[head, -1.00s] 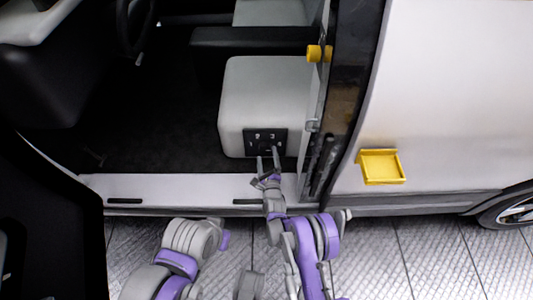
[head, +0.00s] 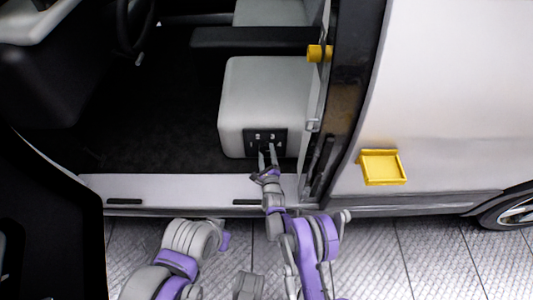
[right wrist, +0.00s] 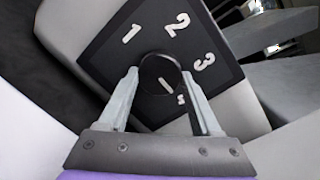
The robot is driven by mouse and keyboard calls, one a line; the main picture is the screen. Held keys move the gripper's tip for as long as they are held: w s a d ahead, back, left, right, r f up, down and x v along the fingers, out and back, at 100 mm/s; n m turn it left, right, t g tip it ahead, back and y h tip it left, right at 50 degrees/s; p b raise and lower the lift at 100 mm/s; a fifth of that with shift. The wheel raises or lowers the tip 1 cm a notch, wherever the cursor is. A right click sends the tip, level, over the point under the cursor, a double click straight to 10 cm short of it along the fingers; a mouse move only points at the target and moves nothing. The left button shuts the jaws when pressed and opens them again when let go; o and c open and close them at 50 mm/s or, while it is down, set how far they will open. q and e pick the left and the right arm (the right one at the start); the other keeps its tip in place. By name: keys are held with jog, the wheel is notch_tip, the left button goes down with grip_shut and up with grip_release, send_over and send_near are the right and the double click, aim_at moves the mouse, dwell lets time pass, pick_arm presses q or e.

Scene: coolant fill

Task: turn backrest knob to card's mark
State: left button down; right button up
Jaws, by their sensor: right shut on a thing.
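The backrest knob (right wrist: 158,70) is a round black dial on a dark square panel (right wrist: 117,52) with white raised figures 1, 2 and 3. A short white bar on the knob slants toward the panel's lower right, near a small white mark that I cannot read. In the head view the panel (head: 251,139) sits on the side of the pale seat base. My right gripper (right wrist: 160,75) is shut on the knob, one finger on each side; it also shows in the head view (head: 268,154). I see no card.
The light door sill (head: 160,188) lies below the seat base (head: 265,90). The door pillar (head: 350,90) stands close on the right, with a yellow fitting (head: 319,53). A yellow tray (head: 382,167) hangs on the white van side. The dark floor left of the seat is clear.

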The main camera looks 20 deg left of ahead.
jog(key=shift+n, duration=0.3)
jog(key=shift+n+b, duration=0.5)
jog(key=shift+n, duration=0.5)
jog(key=shift+r+n+h, duration=0.15)
jog(key=shift+n+h, duration=0.15)
jog(key=shift+n, duration=1.6)
jog(key=o, duration=1.4)
jog(key=shift+c, duration=0.2)
jog(key=shift+s+p, duration=0.1)
jog(key=shift+p, duration=0.2)
jog(key=p+v, duration=0.1)
jog(key=v, duration=0.9)
jog(key=shift+s+d+r+p, duration=0.2)
jog(key=shift+s+p, duration=0.1)
